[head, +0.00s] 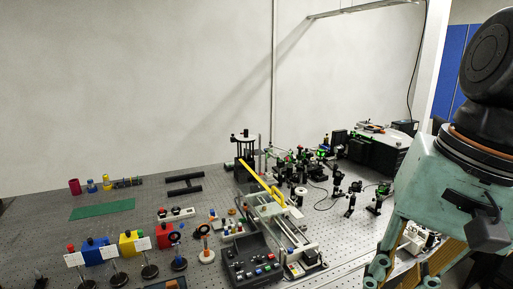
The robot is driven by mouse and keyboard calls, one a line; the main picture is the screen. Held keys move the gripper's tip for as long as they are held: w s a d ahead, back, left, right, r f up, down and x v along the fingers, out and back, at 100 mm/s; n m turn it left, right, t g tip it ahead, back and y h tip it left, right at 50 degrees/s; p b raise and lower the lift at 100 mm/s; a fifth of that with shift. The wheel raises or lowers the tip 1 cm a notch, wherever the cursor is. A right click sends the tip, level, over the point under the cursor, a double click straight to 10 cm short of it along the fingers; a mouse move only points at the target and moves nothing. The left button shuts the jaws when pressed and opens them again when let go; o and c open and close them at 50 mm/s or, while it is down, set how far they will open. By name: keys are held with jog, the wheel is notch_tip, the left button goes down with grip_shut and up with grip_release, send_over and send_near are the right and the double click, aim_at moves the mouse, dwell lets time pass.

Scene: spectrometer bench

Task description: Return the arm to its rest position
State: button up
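Parts of my own arm and body fill the right side of the head view. A large black rounded joint (490,55) is at the top right, above a pale green housing (440,185) with an orange ring. I cannot make out my gripper or its fingertips in this view. No object can be seen held.
A perforated optical table (150,205) carries a control box (255,262), a yellow bar (262,182), a green mat (102,209), colored blocks (93,250) and several optics mounts. A black box (375,150) stands at the back right. The air above the table's left is clear.

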jog(key=shift+s+d+r+n+t+h+b, duration=0.15)
jog(key=shift+s+d+n+t+h, duration=0.2)
jog(key=shift+s+n, duration=0.5)
jog(key=shift+s+d+r+n+t+h+b, duration=0.1)
jog(key=shift+s+r+n+t+h+b, duration=0.1)
jog(key=shift+s+n+t, duration=0.45)
jog(key=shift+s+d+r+n+t+h+b, duration=0.15)
jog(key=shift+s+d+n+t+h, duration=0.1)
jog(key=shift+s+n, duration=0.75)
